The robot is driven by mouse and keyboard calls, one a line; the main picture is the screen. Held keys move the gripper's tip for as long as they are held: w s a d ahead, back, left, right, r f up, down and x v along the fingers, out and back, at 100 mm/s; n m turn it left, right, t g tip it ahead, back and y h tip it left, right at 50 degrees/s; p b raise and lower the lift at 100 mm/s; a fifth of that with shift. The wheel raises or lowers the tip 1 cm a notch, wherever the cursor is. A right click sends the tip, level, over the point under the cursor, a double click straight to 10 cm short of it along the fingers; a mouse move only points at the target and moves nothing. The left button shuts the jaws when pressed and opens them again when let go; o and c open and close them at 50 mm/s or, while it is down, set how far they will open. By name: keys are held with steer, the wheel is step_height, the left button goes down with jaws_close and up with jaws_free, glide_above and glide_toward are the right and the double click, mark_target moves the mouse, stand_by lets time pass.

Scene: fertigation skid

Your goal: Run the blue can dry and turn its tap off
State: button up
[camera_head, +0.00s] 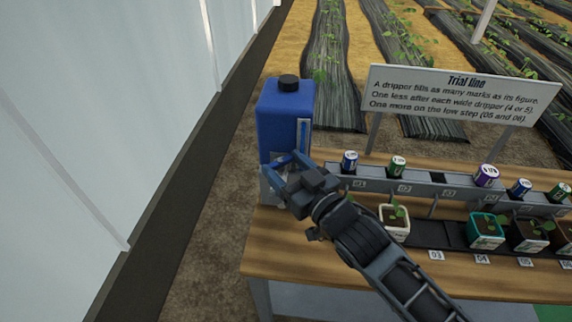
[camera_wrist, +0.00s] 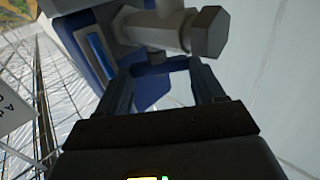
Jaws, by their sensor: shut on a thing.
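The blue can (camera_head: 284,112) with a black cap stands upright at the left end of the bench. A pale strip gauge (camera_head: 303,136) runs down its front; I cannot read its level. My gripper (camera_head: 284,163) is at the can's lower front, hiding most of the tap. In the wrist view the grey tap (camera_wrist: 165,32) with its hexagonal end lies just beyond the fingertips. My gripper (camera_wrist: 162,68) is shut on the tap's small dark handle (camera_wrist: 154,57) between the fingers. Whether the tap is on or off cannot be told.
A grey rail (camera_head: 420,186) with several small cans runs right of the blue can. Several potted seedlings stand below it, including a white pot (camera_head: 394,222). A sign (camera_head: 447,95) stands behind. The wooden bench (camera_head: 290,240) is bare at front left; a pale wall (camera_head: 100,110) is further left.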

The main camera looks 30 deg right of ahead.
steer(key=shift+w+d+f+n+g+y+b, duration=0.15)
steer(key=shift+n+g+y, duration=0.2)
steer(key=shift+n+y, duration=0.55)
steer(key=shift+s+d+r+n+g+y+b, duration=0.15)
steer(key=shift+n+g+y, duration=0.25)
steer(key=shift+y, duration=0.75)
steer(key=shift+w+d+f+n+g+y+b, duration=0.15)
steer(key=shift+n+g+y, duration=0.1)
steer(key=shift+n+y, duration=0.7)
steer(key=o, duration=0.9)
steer(key=shift+o, duration=0.7)
steer(key=shift+r, duration=0.2)
steer(key=shift+r+m+t+h, duration=0.1)
steer(key=shift+m+t+h, duration=0.25)
steer(key=shift+m, duration=0.2)
steer(key=shift+m+t+h+p, duration=0.4)
steer(key=shift+m+h, duration=0.2)
steer(key=shift+h, duration=0.35)
steer(key=shift+a+f+m+t+h, duration=0.2)
steer(key=shift+m+h, duration=0.4)
steer(key=shift+h, duration=0.35)
steer(key=shift+a+f+m+t+h, duration=0.15)
steer(key=shift+m+h, duration=0.45)
steer(key=shift+h, duration=0.35)
steer(key=shift+a+r+m+h+b, duration=0.1)
steer(key=shift+a+m+h+b, duration=0.1)
steer(key=shift+m+h+b, duration=0.75)
steer(key=shift+a+h+b, duration=0.1)
steer(key=shift+h+b, duration=0.2)
steer(key=shift+h, duration=0.25)
